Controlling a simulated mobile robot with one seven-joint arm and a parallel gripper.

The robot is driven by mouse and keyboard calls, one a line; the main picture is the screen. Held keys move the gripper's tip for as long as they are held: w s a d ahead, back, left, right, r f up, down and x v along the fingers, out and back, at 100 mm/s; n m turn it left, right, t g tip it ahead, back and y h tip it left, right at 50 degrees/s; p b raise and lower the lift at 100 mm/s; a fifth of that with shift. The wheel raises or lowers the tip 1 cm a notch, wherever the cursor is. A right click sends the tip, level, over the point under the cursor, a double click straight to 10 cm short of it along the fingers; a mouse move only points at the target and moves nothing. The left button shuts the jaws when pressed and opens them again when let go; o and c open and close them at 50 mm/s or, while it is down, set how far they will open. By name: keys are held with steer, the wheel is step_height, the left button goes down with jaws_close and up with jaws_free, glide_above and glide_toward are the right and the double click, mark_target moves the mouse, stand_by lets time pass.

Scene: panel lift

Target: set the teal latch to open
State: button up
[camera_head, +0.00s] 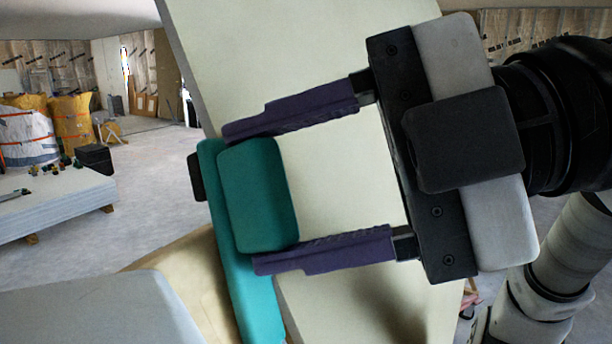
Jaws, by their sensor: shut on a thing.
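The teal latch (259,194) is a block with rounded corners in front of a long, brighter teal strip (243,290), which runs down and slightly to the right. Both lie against a pale cream panel (345,170). My gripper (262,198) comes in from the right. Its two purple fingers lie along the upper and lower sides of the latch block, and it is shut on that block. A small dark piece shows at the left edge of the strip. The lower end of the strip runs out of view.
A grey-white surface (90,312) and a tan piece (190,270) fill the lower left. Further back on the left stand a pale low platform (60,205) and yellow and white bags (45,130). The floor between shows open room.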

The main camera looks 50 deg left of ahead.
steer(key=shift+s+r+n, duration=0.1)
steer(key=shift+s+n, duration=0.05)
steer(key=shift+n, duration=0.15)
steer(key=o, duration=1.4)
steer(key=shift+d, duration=0.1)
steer(key=b+v, duration=0.2)
steer(key=v, duration=1.1)
steer(key=shift+w+d+r+b, duration=0.15)
steer(key=shift+w+r+b, duration=0.05)
steer(key=shift+w+b, duration=0.1)
